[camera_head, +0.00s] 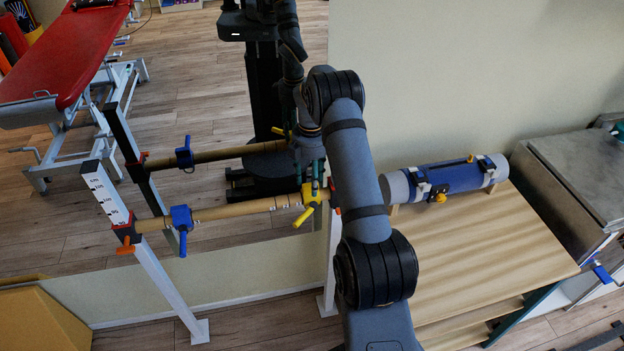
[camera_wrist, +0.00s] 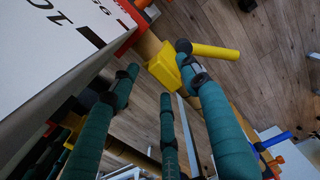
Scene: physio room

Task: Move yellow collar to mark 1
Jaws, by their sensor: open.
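The yellow collar (camera_head: 310,194) sits around the wooden bar (camera_head: 248,207), near its right end, with its yellow lever hanging down to the left. In the wrist view the yellow collar (camera_wrist: 163,67) lies just beyond my fingertips, its yellow handle pointing right. My gripper (camera_head: 313,180) is open, its green fingers pointing down at the collar from above. In the wrist view my gripper (camera_wrist: 157,60) has fingertips on either side of the collar; I cannot tell whether they touch it. A blue collar (camera_head: 181,217) is on the bar's left part. Pale bands show on the bar; no mark number is readable.
A white post with a scale (camera_head: 103,194) carries the bar's left end. The large mirror (camera_head: 205,75) behind repeats the bar and my arm. A blue roller (camera_head: 452,176) lies on a wooden table (camera_head: 475,250) to the right. The bar between the collars looks clear.

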